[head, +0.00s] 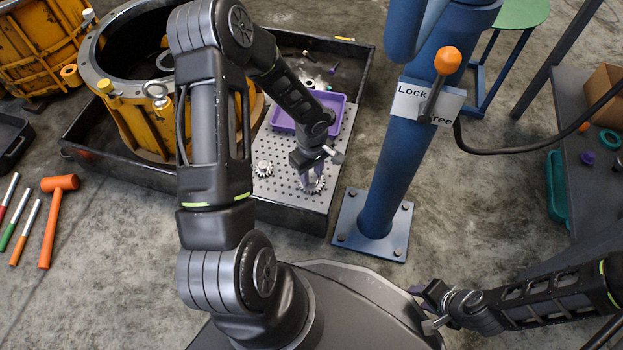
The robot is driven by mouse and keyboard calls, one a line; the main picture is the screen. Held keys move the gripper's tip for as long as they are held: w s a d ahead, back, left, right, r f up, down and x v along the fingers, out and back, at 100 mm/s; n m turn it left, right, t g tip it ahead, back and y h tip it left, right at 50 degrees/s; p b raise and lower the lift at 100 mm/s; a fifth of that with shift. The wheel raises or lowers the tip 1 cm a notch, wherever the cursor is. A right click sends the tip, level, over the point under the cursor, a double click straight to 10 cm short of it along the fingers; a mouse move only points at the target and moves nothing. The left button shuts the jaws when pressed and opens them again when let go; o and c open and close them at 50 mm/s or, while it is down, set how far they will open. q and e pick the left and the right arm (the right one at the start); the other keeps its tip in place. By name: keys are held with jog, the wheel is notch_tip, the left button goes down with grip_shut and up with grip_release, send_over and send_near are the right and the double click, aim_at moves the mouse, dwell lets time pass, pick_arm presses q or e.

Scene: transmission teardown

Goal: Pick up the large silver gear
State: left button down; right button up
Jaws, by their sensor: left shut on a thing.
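The large silver gear (313,187) is at the right front part of the perforated metal plate, partly hidden under my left gripper. My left gripper (315,172) points down at it and is shut on it. I cannot tell whether the gear touches the plate or is just above it. A smaller silver gear (263,169) lies on the plate to the left. My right gripper (431,307) is at the lower right, away from the plate, with its jaws apart and nothing between them.
A purple tray (337,100) sits on the plate behind my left gripper. A yellow housing (138,122) stands in the black tray at left. A blue post (380,170) with a lever rises right of the plate. An orange mallet (50,225) and other tools lie on the floor.

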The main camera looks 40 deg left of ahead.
aim_at(312, 177)
pick_arm(q)
notch_tip(312, 177, up, 10)
jog(key=p, duration=0.4)
dwell(0.7)
